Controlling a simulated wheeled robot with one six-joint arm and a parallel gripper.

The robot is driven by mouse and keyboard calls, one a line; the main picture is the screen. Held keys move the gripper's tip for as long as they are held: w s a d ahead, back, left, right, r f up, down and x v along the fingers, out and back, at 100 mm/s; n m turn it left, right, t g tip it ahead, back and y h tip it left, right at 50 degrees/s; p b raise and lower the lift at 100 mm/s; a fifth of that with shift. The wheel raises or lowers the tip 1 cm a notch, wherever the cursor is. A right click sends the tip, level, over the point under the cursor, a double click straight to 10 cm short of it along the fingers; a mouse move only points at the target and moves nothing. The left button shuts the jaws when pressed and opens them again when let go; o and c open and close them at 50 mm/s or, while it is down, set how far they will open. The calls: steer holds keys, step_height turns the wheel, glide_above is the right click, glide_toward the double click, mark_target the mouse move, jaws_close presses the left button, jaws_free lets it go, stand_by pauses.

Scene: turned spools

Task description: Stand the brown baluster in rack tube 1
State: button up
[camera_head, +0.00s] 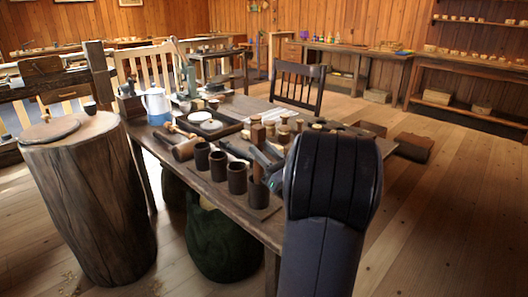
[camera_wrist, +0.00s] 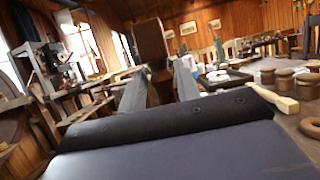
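The brown baluster (camera_head: 257,134) stands upright in my gripper (camera_head: 264,158), its square top end above the fingers. In the wrist view the baluster (camera_wrist: 150,44) rises between the two grey fingertips of my gripper (camera_wrist: 160,78), which are shut on it. The rack's dark tubes stand in a row along the table's front edge: a far left tube (camera_head: 202,155), a second (camera_head: 218,166), a third (camera_head: 237,178) and a near right one (camera_head: 258,194). The baluster's lower part is over the near right tube; I cannot tell whether its end is inside. No tube numbers are readable.
A wooden mallet (camera_head: 184,149) lies left of the tubes. A blue and white jug (camera_head: 156,105) stands at the table's left end. Several turned spools (camera_head: 284,132) stand behind my gripper. A stump (camera_head: 88,205) stands left of the table, and a chair (camera_head: 298,84) behind it.

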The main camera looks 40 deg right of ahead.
steer(key=o, duration=0.4)
steer(key=v, duration=1)
steer(key=shift+s+f, duration=0.1)
steer(key=shift+s, duration=0.25)
steer(key=shift+w, duration=0.1)
steer(key=x, duration=1.1)
steer(key=shift+r+p, duration=0.35)
steer(key=shift+r, duration=0.35)
steer(key=shift+a, duration=0.1)
